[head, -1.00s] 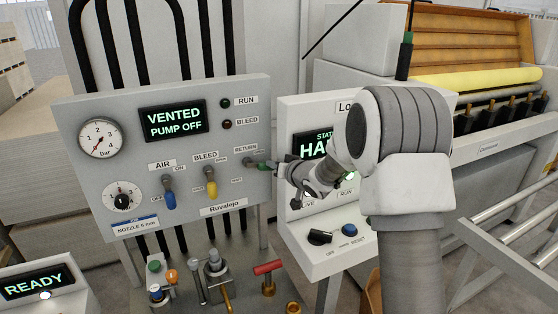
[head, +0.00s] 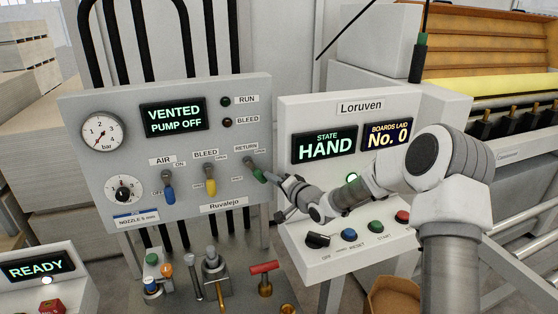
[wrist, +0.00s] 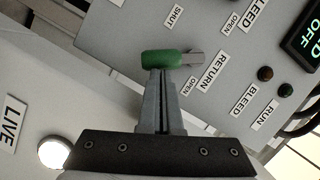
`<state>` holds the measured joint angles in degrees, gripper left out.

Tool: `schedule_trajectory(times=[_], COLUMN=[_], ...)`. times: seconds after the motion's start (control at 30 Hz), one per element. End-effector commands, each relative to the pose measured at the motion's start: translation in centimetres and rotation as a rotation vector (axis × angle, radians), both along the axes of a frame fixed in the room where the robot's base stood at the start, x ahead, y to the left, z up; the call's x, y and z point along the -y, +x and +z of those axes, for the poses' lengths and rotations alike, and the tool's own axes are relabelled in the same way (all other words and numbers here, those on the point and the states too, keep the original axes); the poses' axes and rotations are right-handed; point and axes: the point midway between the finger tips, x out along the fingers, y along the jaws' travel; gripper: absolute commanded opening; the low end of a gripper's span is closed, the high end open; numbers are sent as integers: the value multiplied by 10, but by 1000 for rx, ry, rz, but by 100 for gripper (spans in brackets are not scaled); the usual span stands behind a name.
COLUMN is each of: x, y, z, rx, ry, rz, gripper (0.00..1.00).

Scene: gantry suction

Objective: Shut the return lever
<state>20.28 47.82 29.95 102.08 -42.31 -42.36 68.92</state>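The return lever (head: 258,173) has a green handle and sits at the right of the grey Ruvalejo panel (head: 85,185), under the RETURN label. Its handle points down and to the right, between the OPEN label at upper right and the SHUT label at lower left. In the wrist view the green handle (wrist: 160,60) lies across the tips of my gripper (wrist: 160,73). The fingers look closed together, with the tips at the handle's side and seemingly touching it. In the head view my gripper (head: 274,180) comes to the lever from the right.
The blue air lever (head: 169,193) and yellow bleed lever (head: 210,186) are left of the return lever. The Loruven box (head: 290,112) stands close on the right, behind my arm. Several fittings, including a red-handled valve (head: 265,268), stand below the panel.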

Motion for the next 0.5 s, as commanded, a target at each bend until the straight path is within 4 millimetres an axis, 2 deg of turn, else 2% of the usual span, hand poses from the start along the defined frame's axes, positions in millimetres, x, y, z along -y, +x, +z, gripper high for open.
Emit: schedule_trajectory(times=[0.2,0.5], x=[-12,-22], y=[-2,-5], z=[-13,-20], rx=[-58,-121], ry=[183,380], rz=[1,1], gripper=[0,0])
